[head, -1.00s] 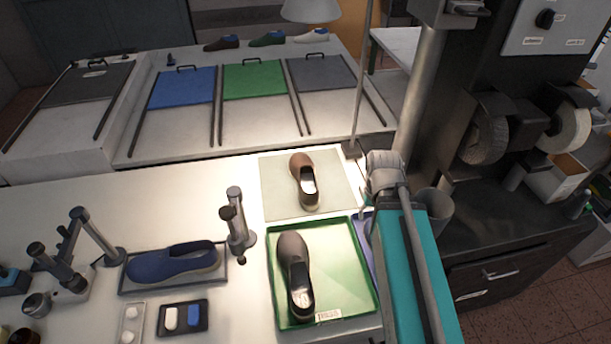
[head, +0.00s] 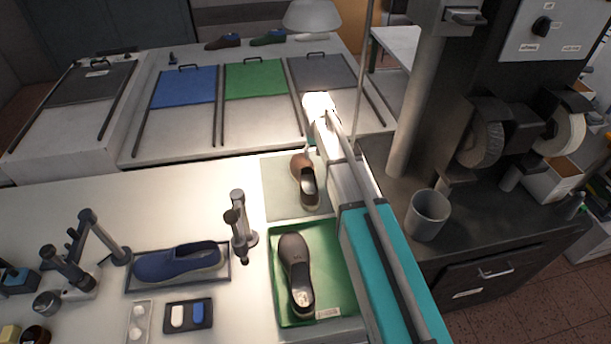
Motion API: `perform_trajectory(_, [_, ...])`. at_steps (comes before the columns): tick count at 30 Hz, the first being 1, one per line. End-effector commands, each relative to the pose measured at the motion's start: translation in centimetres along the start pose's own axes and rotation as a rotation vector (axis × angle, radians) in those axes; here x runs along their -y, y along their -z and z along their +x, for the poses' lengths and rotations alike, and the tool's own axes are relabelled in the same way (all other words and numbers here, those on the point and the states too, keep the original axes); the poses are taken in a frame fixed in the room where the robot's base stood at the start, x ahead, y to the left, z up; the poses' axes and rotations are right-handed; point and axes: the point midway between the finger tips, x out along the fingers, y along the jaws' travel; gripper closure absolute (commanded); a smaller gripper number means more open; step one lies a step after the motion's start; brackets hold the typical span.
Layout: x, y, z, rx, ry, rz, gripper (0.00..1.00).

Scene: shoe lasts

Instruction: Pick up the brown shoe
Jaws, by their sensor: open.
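A reddish-brown shoe (head: 304,182) lies on a pale mat (head: 278,190) under the lamp light, its opening toward me. A darker grey-brown shoe (head: 294,262) lies in a green tray (head: 342,262) in front of it. My arm reaches over the right side of the mat. My gripper (head: 309,150) is open, near the far end of the reddish-brown shoe, and mostly hidden by the arm. I cannot tell whether it touches the shoe.
A blue shoe (head: 178,264) lies in a dark tray at left, beside a metal post stand (head: 240,225). A grey cup (head: 428,213) stands on the dark counter at right. Blue, green and grey panels (head: 255,88) lie behind.

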Motion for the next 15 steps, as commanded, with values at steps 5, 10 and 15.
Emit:
perform_trajectory(5, [0.00,-0.02,0.02,0.000,0.000,0.000,0.42])
perform_trajectory(10, [-0.04,-0.02,0.08,0.000,0.000,0.001,0.42])
perform_trajectory(15, [-0.08,-0.03,0.66,0.000,0.000,0.001,0.42])
